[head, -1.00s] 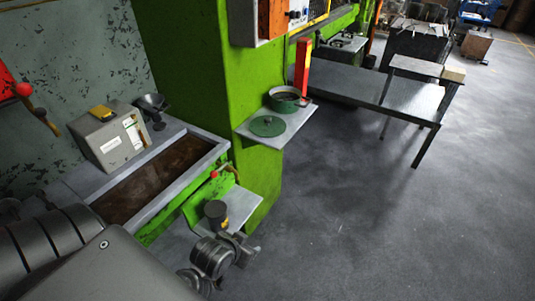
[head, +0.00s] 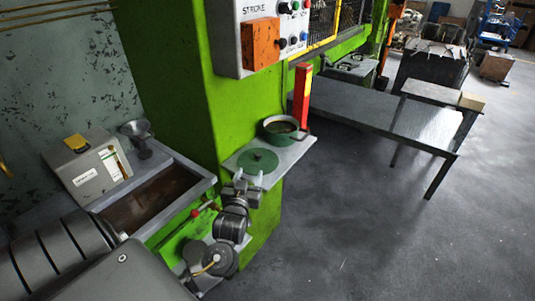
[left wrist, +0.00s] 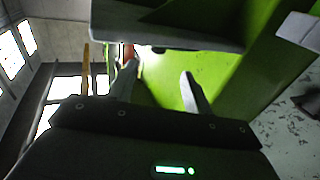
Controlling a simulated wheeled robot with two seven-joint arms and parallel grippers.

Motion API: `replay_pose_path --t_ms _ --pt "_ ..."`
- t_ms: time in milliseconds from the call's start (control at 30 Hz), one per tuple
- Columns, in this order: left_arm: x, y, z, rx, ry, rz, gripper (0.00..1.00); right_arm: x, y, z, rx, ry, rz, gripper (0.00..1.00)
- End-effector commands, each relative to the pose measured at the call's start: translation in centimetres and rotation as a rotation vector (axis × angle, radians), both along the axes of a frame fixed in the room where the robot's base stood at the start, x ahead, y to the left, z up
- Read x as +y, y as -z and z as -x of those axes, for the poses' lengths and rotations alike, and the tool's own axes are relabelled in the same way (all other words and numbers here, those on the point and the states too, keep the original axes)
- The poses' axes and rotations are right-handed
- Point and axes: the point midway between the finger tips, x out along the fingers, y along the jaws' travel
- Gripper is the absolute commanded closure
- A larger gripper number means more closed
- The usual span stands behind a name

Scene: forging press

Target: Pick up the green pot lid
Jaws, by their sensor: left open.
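The green pot lid (head: 258,161) lies flat on a small grey shelf (head: 285,158) fixed to the green press column. A green pot (head: 281,129) stands behind it on the same shelf. My left gripper (head: 250,177) is at the shelf's front edge, just short of the lid, with its fingers apart and nothing between them. In the left wrist view the two fingers (left wrist: 158,82) are spread, and the shelf's underside (left wrist: 170,25) shows above them. The lid is not visible there. My right gripper is not in view.
A red and yellow post (head: 302,96) stands beside the pot. The control box (head: 272,35) hangs above the shelf. A trough (head: 160,200) with a grey box (head: 88,170) lies left. A long metal table (head: 372,117) stands back right. Floor at right is clear.

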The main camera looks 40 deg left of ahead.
Motion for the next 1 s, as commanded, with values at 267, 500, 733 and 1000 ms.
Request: replay_pose_path --t_ms 267,500,733,1000 --pt "0.4 -0.2 -1.1 -0.005 0.000 -0.004 0.50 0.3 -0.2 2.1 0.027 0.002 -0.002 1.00" --pt "2.0 -0.2 -4.3 -0.004 -0.001 -0.004 0.50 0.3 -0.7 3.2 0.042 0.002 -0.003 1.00" --pt "2.5 -0.1 -5.2 -0.003 0.000 -0.001 0.50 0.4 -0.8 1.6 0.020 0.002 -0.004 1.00" --pt "3.6 -0.9 -8.0 -0.002 -0.001 -0.004 0.50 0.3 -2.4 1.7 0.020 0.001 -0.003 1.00"
